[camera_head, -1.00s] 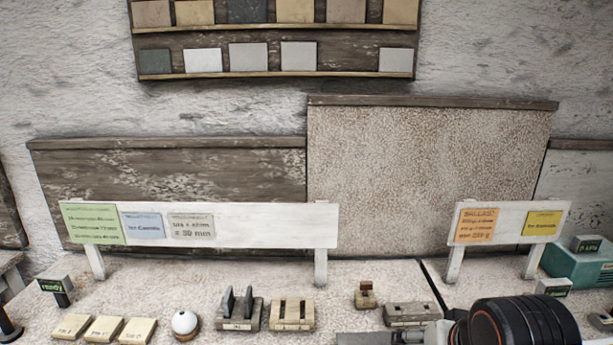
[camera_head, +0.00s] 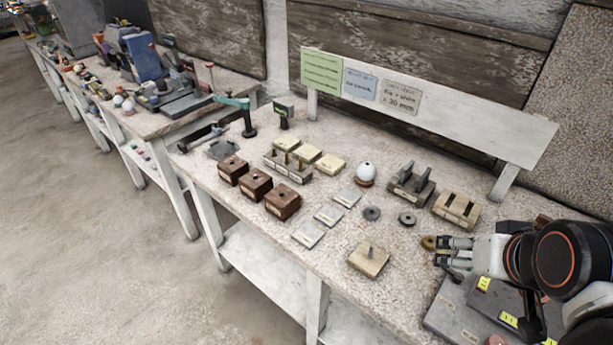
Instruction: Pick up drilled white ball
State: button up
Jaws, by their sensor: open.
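A white ball (camera_head: 366,171) with a small dark hole near its top sits on a brown ring stand (camera_head: 366,184) on the speckled bench, about mid-picture. My gripper (camera_head: 441,255) is at the right of the view, nearer the front edge of the bench than the ball. It points left, with its fingers apart and nothing visible between them. A clear gap separates it from the ball. Parts of the bench behind my gripper and arm are hidden.
Close to the ball are grey discs (camera_head: 372,213), a slotted grey block (camera_head: 411,183), a slotted tan block (camera_head: 456,208) and thin grey plates (camera_head: 328,215). Brown drilled blocks (camera_head: 256,184) stand left. A signboard (camera_head: 440,110) rises behind.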

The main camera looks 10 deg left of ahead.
aim_at(366, 171)
jog(key=u, duration=0.35)
jog(key=z, duration=1.3)
jog(key=u, duration=1.35)
jog(key=j+z, duration=0.2)
jog(key=j, duration=0.65)
jog(key=i+j+z, duration=0.2)
jog(key=j+z, duration=0.3)
jog(key=j, duration=0.6)
jog(key=j+z, duration=0.5)
jog(key=j, duration=0.6)
jog(key=i+j+z, duration=0.25)
jog(key=i+j, duration=0.2)
jog(key=i+j+z, duration=0.25)
jog(key=i+j, duration=0.15)
jog(key=j, duration=0.15)
